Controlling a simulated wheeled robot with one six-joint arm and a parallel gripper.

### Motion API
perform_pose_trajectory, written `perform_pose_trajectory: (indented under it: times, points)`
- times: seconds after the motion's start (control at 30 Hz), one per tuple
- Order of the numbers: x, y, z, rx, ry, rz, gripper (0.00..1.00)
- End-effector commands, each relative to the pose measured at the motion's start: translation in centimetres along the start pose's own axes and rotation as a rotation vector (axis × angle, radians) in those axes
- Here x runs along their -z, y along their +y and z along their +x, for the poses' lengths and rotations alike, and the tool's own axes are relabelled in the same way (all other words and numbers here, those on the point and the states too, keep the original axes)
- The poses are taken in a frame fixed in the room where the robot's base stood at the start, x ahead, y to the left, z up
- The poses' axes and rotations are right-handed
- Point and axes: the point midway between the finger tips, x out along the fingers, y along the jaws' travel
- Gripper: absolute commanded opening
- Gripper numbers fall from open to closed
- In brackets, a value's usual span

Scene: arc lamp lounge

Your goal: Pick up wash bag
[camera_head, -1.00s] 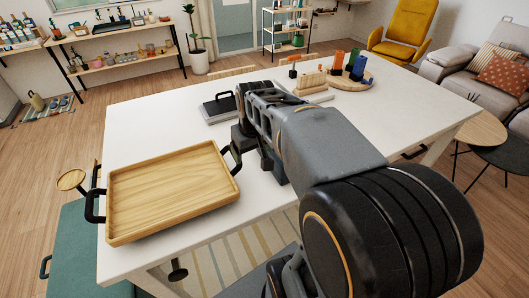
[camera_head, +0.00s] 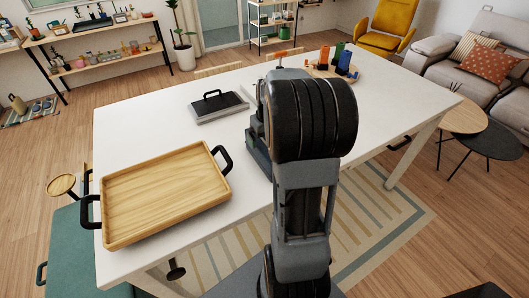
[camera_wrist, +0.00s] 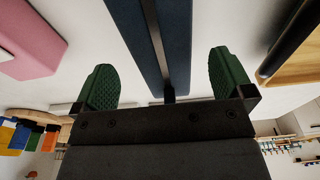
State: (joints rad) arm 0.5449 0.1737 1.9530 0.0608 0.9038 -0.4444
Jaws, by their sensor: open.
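A dark navy bag-like block with a grey zip-like strip, which I take as the wash bag (camera_wrist: 181,40), shows in the wrist view. It lies between the two green-padded fingers of my gripper (camera_wrist: 168,85), with a visible gap on each side. My gripper is open, and nothing is held. The far end of the bag runs out of the picture at the top. In the head view my arm covers this part of the white table (camera_head: 150,130), and I cannot make out the bag there.
A wooden tray (camera_head: 165,195) with black handles stands at the table's front left; it also shows in the wrist view (camera_wrist: 297,62). A grey flat item with a black handle (camera_head: 218,106) lies behind it. A pink block (camera_wrist: 28,40) is near the gripper. Coloured cups (camera_head: 337,55) stand at the back.

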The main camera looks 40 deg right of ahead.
Motion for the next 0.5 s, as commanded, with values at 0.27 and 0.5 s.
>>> perform_pose_trajectory:
  times: [0.27, 0.5]
  points:
    - [0.0, -0.2, 3.0, 0.002, -0.005, 0.0, 0.99]
    - [0.0, -0.2, 5.1, 0.001, -0.002, 0.0, 0.99]
